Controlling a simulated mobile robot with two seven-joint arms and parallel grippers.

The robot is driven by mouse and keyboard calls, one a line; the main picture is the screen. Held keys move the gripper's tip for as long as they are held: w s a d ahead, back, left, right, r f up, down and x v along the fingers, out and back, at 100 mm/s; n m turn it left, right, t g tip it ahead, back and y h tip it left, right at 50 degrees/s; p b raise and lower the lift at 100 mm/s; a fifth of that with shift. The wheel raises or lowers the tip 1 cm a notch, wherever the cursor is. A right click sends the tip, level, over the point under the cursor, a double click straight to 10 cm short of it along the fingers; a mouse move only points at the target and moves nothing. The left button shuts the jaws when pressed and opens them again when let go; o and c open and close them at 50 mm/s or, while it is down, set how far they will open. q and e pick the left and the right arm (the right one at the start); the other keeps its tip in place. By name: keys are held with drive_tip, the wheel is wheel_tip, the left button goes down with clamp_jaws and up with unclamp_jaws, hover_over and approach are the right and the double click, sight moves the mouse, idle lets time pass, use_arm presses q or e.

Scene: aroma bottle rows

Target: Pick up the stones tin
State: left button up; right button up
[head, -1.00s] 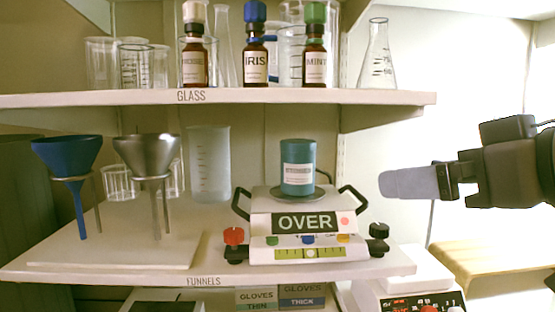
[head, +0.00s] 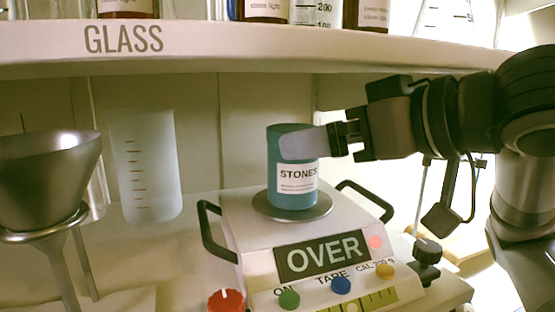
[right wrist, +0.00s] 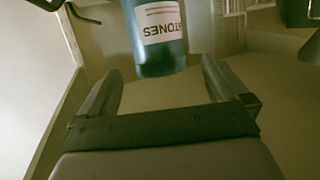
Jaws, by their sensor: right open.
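The stones tin (head: 291,195) is a teal cylinder with a white label reading STONES. It stands upright on the round metal pan (head: 272,212) of a white scale whose display reads OVER. My right gripper (head: 300,146) comes in from the right at the tin's upper part, and a pale finger covers part of the tin in the head view. In the right wrist view, the gripper (right wrist: 160,85) is open, and the tin (right wrist: 158,40) lies between and just beyond the fingertips. Whether a finger touches it I cannot tell. My left gripper is not in view.
The glass shelf (head: 250,48) with bottles runs above the tin and the gripper. A metal funnel (head: 45,185) and a translucent beaker (head: 146,165) stand to the left. The scale's black handles (head: 366,200) rise beside the pan.

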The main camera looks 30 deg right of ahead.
sight(293, 165)
drive_tip(key=x, duration=0.7)
drive_tip(key=shift+f+b, duration=0.15)
drive_tip(key=shift+b, duration=0.2)
drive_tip(key=shift+c, duration=0.3)
